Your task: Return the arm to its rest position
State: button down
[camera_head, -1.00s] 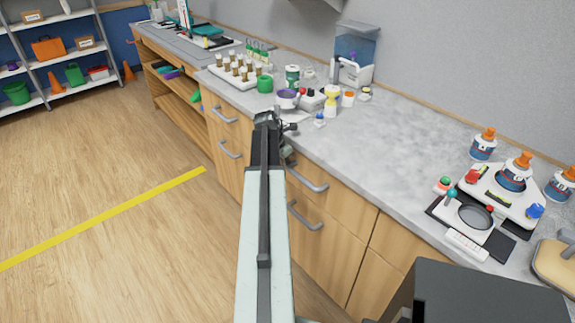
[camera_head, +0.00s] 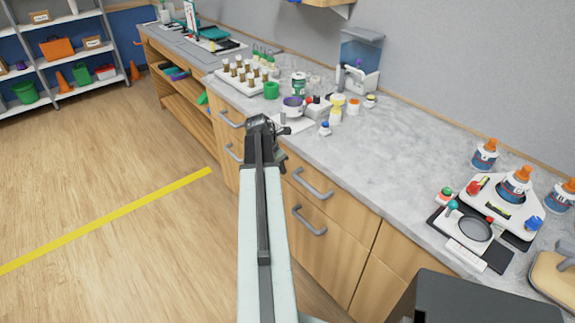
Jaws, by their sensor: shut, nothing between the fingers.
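My gripper (camera_head: 284,130) is at the far end of my outstretched arm, in the middle of the camera_head view. It is small and dark here, and it is shut with nothing in it. It appears at the front edge of the grey counter (camera_head: 395,150), in front of the drawers. The arm runs from the bottom of the picture up to it. Part of the drawer fronts is hidden behind the arm.
Drawer handles (camera_head: 312,183) stick out below. The floor (camera_head: 130,250) at left is clear.

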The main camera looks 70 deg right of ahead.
jog(key=p+v, duration=0.3)
jog(key=v, duration=0.2)
jog(key=shift+w+a+r, duration=0.1)
jog(key=shift+w+a, duration=0.05)
jog(key=shift+a, duration=0.05)
